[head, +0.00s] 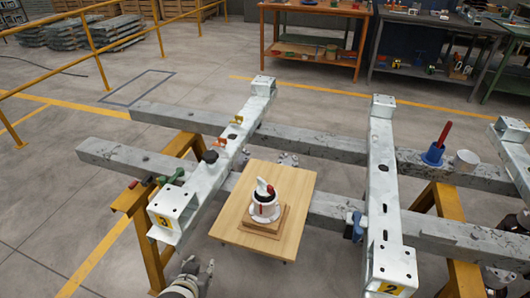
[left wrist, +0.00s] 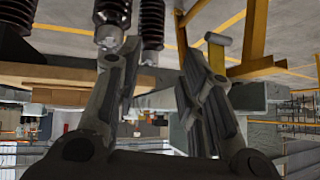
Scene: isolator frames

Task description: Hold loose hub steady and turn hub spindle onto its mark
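The hub (head: 264,203) is a small white piece with a dark band and red patches, standing upright on a wooden block (head: 262,222) on a light wooden board (head: 236,231). A white spindle part (head: 262,186) rises from its top. The mark is too small to make out. My left gripper (head: 200,266) is at the bottom of the head view, left of and nearer than the board, apart from the hub. In the left wrist view its two fingers (left wrist: 160,85) stand apart with nothing between them. My right gripper is not clearly visible.
Pale crossbeams (head: 381,170) flank the board and lie across long grey rails (head: 330,206) on yellow trestles (head: 152,245). Dark ribbed cylinders (left wrist: 152,22) show in the wrist view.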

